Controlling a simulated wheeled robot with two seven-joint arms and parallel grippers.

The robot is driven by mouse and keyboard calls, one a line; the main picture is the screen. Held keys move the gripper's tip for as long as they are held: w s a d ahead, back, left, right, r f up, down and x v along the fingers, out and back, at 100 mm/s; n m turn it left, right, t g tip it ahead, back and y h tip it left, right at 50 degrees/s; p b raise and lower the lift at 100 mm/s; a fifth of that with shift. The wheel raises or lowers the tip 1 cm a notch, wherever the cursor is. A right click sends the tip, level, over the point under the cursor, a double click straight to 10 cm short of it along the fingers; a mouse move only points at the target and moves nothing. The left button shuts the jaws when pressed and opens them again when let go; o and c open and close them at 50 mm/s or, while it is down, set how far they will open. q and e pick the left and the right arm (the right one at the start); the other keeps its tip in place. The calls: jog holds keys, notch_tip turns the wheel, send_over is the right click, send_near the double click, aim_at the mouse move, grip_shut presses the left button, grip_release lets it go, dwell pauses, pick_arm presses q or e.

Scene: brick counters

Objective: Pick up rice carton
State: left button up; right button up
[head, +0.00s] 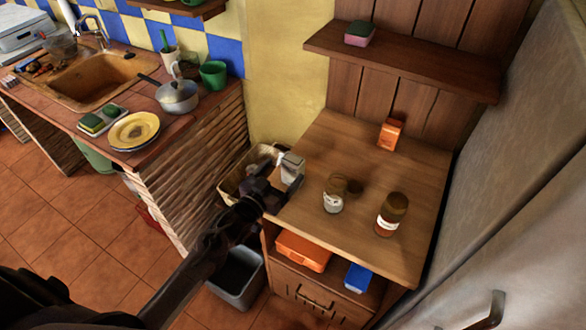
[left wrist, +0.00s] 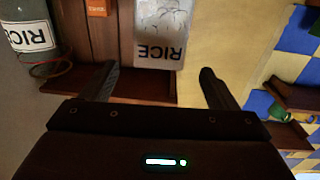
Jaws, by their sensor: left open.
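The rice carton (head: 292,168) is a small grey-white box standing upright near the left edge of the wooden cabinet top (head: 400,165). In the left wrist view, the carton (left wrist: 162,30) appears upside down with the word RICE, ahead of the gap between the fingers. My left gripper (head: 272,188) is open and empty, just in front of the carton at the cabinet's left edge. Its fingers (left wrist: 158,75) show spread apart in the left wrist view. I cannot tell whether they touch the carton. My right gripper is not in view.
A jar with a pale label (head: 333,195), a brown-lidded jar (head: 392,215) and an orange box (head: 390,133) stand on the cabinet top. The wrist view shows a jar labelled RICE (left wrist: 30,38). A shelf (head: 420,70) hangs above. A grey bin (head: 238,285) stands below left.

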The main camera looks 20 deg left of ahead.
aim_at(289, 164)
pick_arm(q)
jog(key=x, duration=0.1)
jog(key=p+x, duration=0.1)
jog(key=x, duration=0.1)
jog(key=shift+w+d+r, duration=0.15)
jog(key=shift+w+r, duration=0.15)
jog(key=shift+w, duration=0.05)
jog(key=shift+w+d+f, duration=0.1)
jog(key=shift+w, duration=0.25)
jog(key=c, duration=1.1)
